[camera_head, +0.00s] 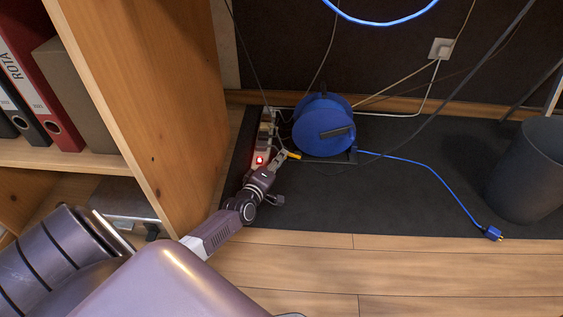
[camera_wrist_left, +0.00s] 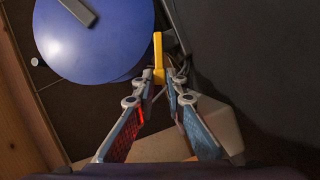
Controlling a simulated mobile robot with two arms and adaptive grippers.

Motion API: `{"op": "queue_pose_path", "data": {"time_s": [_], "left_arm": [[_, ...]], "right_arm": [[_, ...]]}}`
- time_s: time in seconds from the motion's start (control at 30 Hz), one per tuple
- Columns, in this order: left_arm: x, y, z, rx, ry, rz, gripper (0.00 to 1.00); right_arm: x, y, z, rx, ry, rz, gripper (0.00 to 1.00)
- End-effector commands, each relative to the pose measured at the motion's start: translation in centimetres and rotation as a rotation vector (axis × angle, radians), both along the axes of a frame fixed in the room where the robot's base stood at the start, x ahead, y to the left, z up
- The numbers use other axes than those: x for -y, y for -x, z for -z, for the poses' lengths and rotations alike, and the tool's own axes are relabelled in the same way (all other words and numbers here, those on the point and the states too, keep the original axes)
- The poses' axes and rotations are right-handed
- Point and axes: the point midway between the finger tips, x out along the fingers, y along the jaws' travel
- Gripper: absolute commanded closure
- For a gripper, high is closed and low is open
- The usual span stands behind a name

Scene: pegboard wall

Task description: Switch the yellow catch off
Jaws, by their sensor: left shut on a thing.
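The yellow catch (camera_head: 293,155) is a small bar low in front of the blue cable reel, just right of the power strip. It also shows in the left wrist view (camera_wrist_left: 158,56), sticking out beyond my fingertips. My left gripper (camera_head: 281,158) reaches down to it from the lower left. In the left wrist view its two fingers close in on the near end of the yellow catch and are shut on it. The catch's mounting is hidden by the fingers. My right gripper is in neither view.
The blue cable reel (camera_head: 322,125) stands right behind the catch. A power strip (camera_head: 265,138) with plugs and a lit red light lies to the left, beside the wooden shelf (camera_head: 150,90). Cables run behind. A dark bin (camera_head: 528,170) stands at right; the dark mat between is mostly clear.

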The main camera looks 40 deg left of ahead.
Motion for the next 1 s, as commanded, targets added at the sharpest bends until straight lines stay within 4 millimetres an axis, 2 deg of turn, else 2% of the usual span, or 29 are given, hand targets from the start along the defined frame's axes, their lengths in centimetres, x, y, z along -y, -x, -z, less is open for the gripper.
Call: {"op": "queue_pose_path", "data": {"time_s": [0.47, 0.5, 0.63, 1.0], "left_arm": [[-0.05, 0.08, 0.17, 0.005, 0.012, 0.0, 1.0], [-0.05, 0.08, 0.17, 0.005, 0.012, 0.0, 0.84], [-0.05, 0.06, 0.14, 0.006, 0.011, 0.0, 0.71], [0.07, 0.5, 0.11, 0.006, 0.012, 0.0, 0.71]], "right_arm": [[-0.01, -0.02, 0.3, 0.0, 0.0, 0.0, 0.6], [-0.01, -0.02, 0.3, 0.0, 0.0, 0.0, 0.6], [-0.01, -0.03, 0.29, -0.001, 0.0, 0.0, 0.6], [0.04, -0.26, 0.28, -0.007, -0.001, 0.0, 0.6]]}}
